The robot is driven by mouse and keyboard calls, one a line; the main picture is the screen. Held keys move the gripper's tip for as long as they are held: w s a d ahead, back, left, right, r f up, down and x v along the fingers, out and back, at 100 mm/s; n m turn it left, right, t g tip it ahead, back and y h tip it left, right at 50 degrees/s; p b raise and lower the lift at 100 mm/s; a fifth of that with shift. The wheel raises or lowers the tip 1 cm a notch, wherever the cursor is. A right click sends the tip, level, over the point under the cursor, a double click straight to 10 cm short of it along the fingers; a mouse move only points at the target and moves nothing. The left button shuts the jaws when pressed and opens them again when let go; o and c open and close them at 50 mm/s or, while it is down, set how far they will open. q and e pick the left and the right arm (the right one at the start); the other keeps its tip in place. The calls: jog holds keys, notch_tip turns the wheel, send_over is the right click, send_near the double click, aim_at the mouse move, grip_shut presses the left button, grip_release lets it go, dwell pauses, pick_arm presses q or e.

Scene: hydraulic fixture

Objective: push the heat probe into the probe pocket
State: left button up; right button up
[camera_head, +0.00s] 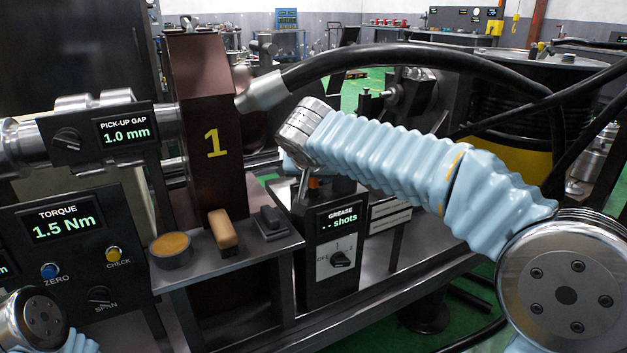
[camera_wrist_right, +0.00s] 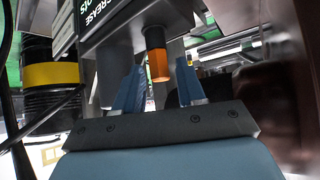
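An orange and dark grey cylinder, which looks like the heat probe (camera_head: 313,183), stands at the top of the grease box, just below the end of my right arm. In the right wrist view this heat probe (camera_wrist_right: 158,62) is between the two blue-grey fingers of my right gripper (camera_wrist_right: 158,90), with a gap on each side. The right gripper is open and holds nothing. In the head view it is mostly hidden by my arm. Only a joint of my left arm shows at the lower left; its gripper is out of view. I cannot make out the probe pocket.
The grease box (camera_head: 331,252) stands beside a small shelf (camera_head: 240,258) with a tan block (camera_head: 223,230), a round pot (camera_head: 171,249) and a dark block (camera_head: 270,222). A brown column (camera_head: 206,110) marked 1 rises behind. A thick black hose (camera_head: 400,55) arches above my right arm.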

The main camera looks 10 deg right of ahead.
grip_shut()
jog(key=shift+r+p, duration=1.85)
jog(key=shift+r, duration=0.7)
